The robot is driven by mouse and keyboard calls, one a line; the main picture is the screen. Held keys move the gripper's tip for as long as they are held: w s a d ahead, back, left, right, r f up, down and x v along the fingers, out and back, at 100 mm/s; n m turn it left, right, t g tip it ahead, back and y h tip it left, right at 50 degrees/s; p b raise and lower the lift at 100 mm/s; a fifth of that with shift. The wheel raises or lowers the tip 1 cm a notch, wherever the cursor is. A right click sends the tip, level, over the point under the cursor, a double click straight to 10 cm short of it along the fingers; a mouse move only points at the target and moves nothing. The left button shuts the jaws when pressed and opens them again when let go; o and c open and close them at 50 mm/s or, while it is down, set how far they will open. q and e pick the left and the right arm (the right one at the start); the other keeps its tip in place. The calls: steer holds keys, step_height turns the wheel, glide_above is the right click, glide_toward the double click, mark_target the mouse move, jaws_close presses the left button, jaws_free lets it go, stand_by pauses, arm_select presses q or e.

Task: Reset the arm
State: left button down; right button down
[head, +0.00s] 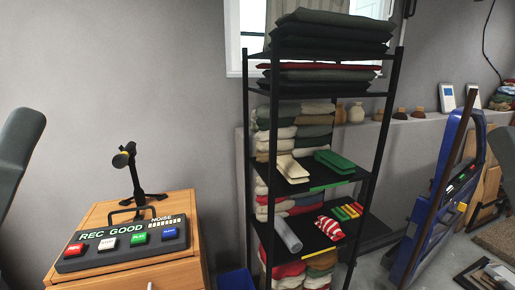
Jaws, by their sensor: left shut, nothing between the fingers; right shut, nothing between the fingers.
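Neither of my grippers shows in the head view. A grey rounded shape at the far left edge looks like part of my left arm, but its gripper end is out of the picture.
A wooden cabinet (178,275) at lower left bears a button panel (117,253) and a small black stand (137,180). A black shelf rack (246,150) with folded cloth fills the middle. Framed items (487,277) lie on the floor at lower right.

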arm_select(q)
step_height(320, 180, up, 16)
steer(key=a+m+y+p, duration=0.2)
steer(key=m+y+p, duration=0.1)
steer(key=p, duration=1.3)
steer(key=shift+w+a+f+m+y+p, duration=0.15)
steer(key=shift+w+a+m+y+p, duration=0.2)
steer(key=shift+y, duration=0.35)
steer(key=shift+s+d, duration=0.1)
